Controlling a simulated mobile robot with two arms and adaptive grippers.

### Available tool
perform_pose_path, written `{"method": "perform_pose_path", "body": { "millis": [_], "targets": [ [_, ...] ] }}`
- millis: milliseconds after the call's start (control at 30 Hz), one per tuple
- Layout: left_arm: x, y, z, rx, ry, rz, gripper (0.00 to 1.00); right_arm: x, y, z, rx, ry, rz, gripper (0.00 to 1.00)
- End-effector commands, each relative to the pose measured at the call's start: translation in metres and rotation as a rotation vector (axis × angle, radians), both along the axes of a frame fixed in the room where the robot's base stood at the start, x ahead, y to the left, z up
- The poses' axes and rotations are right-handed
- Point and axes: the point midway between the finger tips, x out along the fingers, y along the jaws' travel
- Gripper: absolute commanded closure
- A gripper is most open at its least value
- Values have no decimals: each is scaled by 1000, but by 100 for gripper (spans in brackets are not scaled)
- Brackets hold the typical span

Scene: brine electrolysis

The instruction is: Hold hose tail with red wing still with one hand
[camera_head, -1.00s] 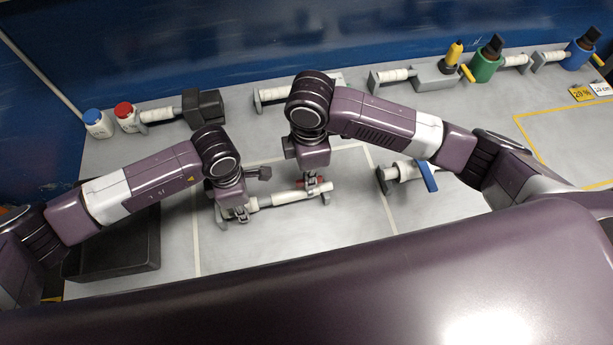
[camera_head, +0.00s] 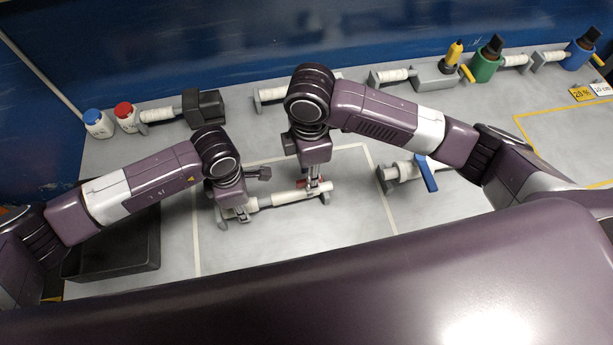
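A white tubular piece (camera_head: 281,200) lies across small grey supports inside the marked rectangle on the bench. A small red part (camera_head: 301,184), likely the red wing, shows near its right end, partly behind my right gripper. My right gripper (camera_head: 314,198) points down at that right end, close to the red part; whether its fingers touch or grip is too small to tell. My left gripper (camera_head: 242,213) is down at the left end of the white piece and hides that end. I cannot make out whether its fingers are closed on it.
A black tray (camera_head: 115,262) stands at the left. A fitting with a blue handle (camera_head: 427,175) stands to the right. Blue-capped (camera_head: 97,124) and red-capped (camera_head: 126,116) bottles, a green container (camera_head: 487,62) and a blue one (camera_head: 580,50) line the back. The front bench is clear.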

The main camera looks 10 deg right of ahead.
Motion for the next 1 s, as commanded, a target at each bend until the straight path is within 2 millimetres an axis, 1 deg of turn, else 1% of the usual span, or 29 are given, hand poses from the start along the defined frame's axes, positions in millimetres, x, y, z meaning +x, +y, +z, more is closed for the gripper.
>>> {"method": "perform_pose_path", "body": {
  "millis": [33, 200, 400, 500, 600, 867, 900, 1000],
  "targets": [
    [0, 0, 0, 0, 0, 0, 100, 1, 1, 11, 3, -5, 1, 73],
    [0, 0, 0, 0, 0, 0, 100, 1, 1, 48, 2, -6, 2, 73],
    [0, 0, 0, -1, 0, 0, 100, 2, 1, 86, 1, -6, 1, 73],
    [0, 0, 0, -1, 0, 0, 100, 1, 0, 97, 1, -4, 1, 73],
    [0, 0, 0, -1, 0, 0, 100, 1, 0, 103, 1, -2, 0, 73],
    [0, 0, 0, -1, -1, 0, 100, 1, 0, 105, 0, -1, 0, 73],
    [0, 0, 0, -1, -1, 0, 76, 1, 0, 105, 0, -1, 0, 73],
    [0, 0, 0, -1, -1, 0, 65, 1, 0, 105, 0, -1, 0, 73]
  ]
}}
